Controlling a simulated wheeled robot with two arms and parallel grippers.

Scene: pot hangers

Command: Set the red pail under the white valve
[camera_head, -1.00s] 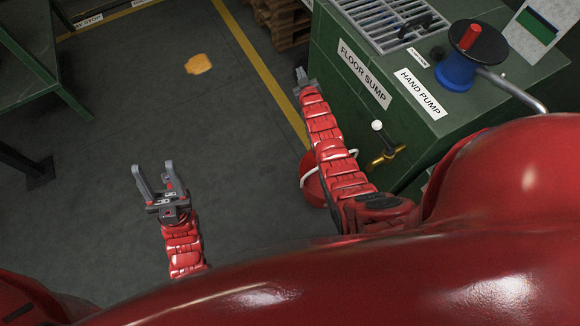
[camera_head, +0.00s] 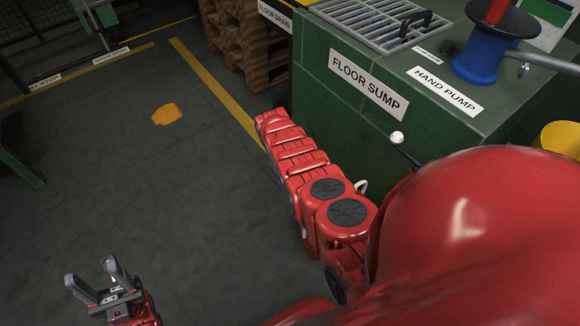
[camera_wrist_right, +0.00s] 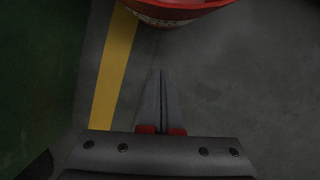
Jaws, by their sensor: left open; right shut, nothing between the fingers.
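The red pail (camera_wrist_right: 175,10) shows at the top edge of the right wrist view, only its lower part in frame. In the head view my right arm hides nearly all of it; a piece of its white handle (camera_head: 361,186) shows beside the arm. The white ball knob of the valve (camera_head: 397,137) sits on a dark lever beside the green sump; its spout is hidden. My right gripper (camera_wrist_right: 161,73) is shut and empty, pointing toward the pail, apart from it in the picture. My left gripper (camera_head: 89,271) is open and empty over the floor at lower left.
The green sump cabinet (camera_head: 318,90) stands on the right with a grate (camera_head: 372,20) and a blue hand pump (camera_head: 480,57) on top. Wooden pallets (camera_head: 245,45) stand behind. An orange patch (camera_head: 166,114) lies on the floor.

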